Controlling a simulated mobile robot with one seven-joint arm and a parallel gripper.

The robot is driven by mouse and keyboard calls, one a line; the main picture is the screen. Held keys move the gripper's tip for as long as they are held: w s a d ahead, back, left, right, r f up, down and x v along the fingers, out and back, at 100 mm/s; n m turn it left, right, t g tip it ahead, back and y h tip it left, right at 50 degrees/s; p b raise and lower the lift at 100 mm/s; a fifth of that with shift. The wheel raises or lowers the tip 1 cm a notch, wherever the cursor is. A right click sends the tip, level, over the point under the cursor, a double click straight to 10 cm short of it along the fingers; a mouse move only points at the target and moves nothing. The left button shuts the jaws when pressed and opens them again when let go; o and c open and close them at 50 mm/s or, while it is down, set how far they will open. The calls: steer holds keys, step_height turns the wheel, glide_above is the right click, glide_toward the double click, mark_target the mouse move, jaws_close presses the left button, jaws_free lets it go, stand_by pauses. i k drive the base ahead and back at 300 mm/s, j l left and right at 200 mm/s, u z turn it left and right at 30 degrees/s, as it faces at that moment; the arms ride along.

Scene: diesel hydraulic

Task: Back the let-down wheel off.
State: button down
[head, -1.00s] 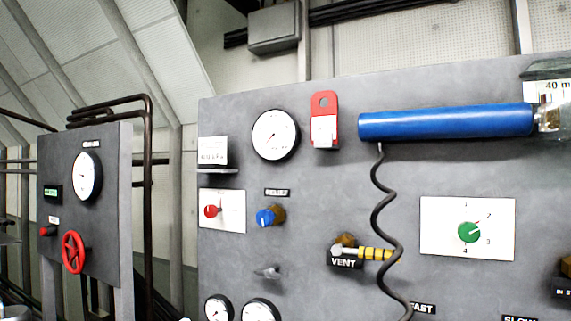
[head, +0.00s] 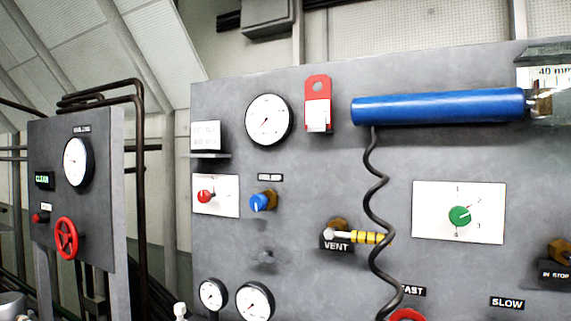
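Two red handwheels show in the head view, and I cannot read a label that names either as the let-down wheel. One red wheel (head: 66,238) is on the smaller grey panel at the left, below a round white gauge (head: 77,162). The top of another red wheel (head: 407,315) shows at the bottom edge, below the FAST label (head: 413,290); most of it is cut off. My gripper is not in view.
The large grey panel (head: 300,220) carries a blue cylinder (head: 440,107) with a dark coiled hose (head: 375,200), a yellow-handled VENT valve (head: 367,237), a blue RELIEF knob (head: 260,202), a green selector (head: 460,216) and several gauges. Dark pipes (head: 140,180) run between the panels.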

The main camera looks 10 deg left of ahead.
mark_target(74, 237)
steer(key=u, duration=1.3)
steer(key=i+j+z, duration=0.2)
steer(key=i, duration=0.35)
steer(key=i+z, duration=0.2)
steer(key=i, duration=0.3)
